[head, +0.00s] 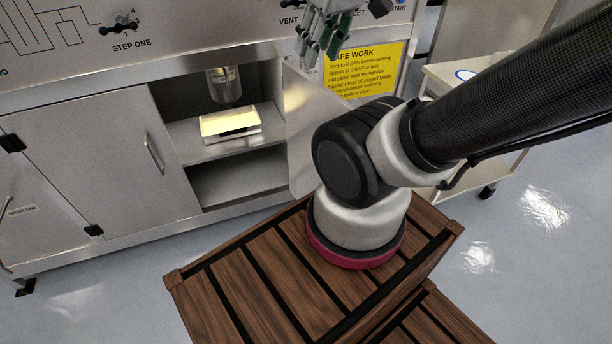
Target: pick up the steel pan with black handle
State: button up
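I cannot make out a steel pan with a black handle in the head view. My gripper (322,42) is at the top, in front of the steel cabinet's upper panel and left of the yellow sign. Its upper part is cut off by the frame edge. Its grey-green fingers point downward, and I see nothing held between them. How far apart the fingertips are is unclear.
The steel cabinet (95,190) has an open bay with a shelf (180,140). A pale lit box (230,123) sits there below a metal cylinder (224,86). An open door (303,115) stands at its right. A white cart (440,76) carries a blue-rimmed disc (465,75).

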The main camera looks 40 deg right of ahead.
aim_at(238, 122)
jog(key=k+l+u, duration=0.25)
jog(key=l, duration=0.2)
jog(key=l+u, duration=0.25)
jog(key=l, duration=0.2)
jog(key=k+l+u, duration=0.25)
jog(key=k+l, duration=0.25)
jog(key=l, duration=0.25)
jog(key=k+l+u, duration=0.1)
jog(key=k+l, duration=0.2)
jog(key=l, duration=0.2)
jog(key=k+l, duration=0.3)
jog(key=l, duration=0.15)
jog(key=k+l+u, duration=0.1)
jog(key=k+l, duration=0.2)
jog(key=l, duration=0.2)
jog(key=i+j+z, duration=0.4)
jog(key=j, duration=0.55)
jog(key=i+j+z, duration=0.35)
jog(key=j, duration=0.75)
jog(key=i+j+z, duration=0.15)
jog(key=j+z, duration=0.25)
jog(key=j, duration=0.7)
jog(key=j+z, duration=0.35)
jog(key=j, duration=0.75)
jog(key=i, duration=0.45)
